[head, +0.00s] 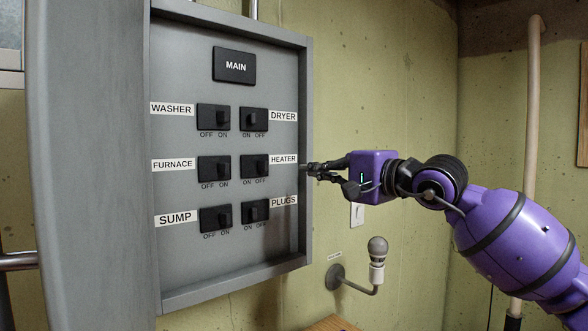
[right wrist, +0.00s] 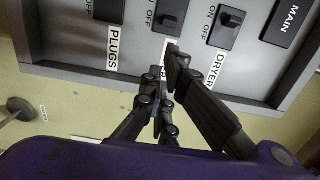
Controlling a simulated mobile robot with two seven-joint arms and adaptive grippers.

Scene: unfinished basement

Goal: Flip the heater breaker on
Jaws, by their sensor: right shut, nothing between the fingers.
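The heater breaker (head: 254,166) is a black switch in the right column of the grey panel, middle row, beside its white HEATER label (head: 284,159). ON is printed below left and OFF below right. Its lever appears to sit toward the OFF side. It also shows at the top of the right wrist view (right wrist: 170,14). My right gripper (head: 309,168) is shut and empty, at the panel's right rim beside the HEATER label. In the right wrist view its fingers (right wrist: 168,62) cover most of that label. I cannot tell whether they touch the panel. My left gripper is out of view.
The dryer breaker (head: 253,119) is above and the plugs breaker (head: 255,210) below. The raised panel frame (head: 306,130) borders the right side. The open grey door (head: 90,170) stands at the left. A bulb fixture (head: 376,262) projects from the wall below my right arm.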

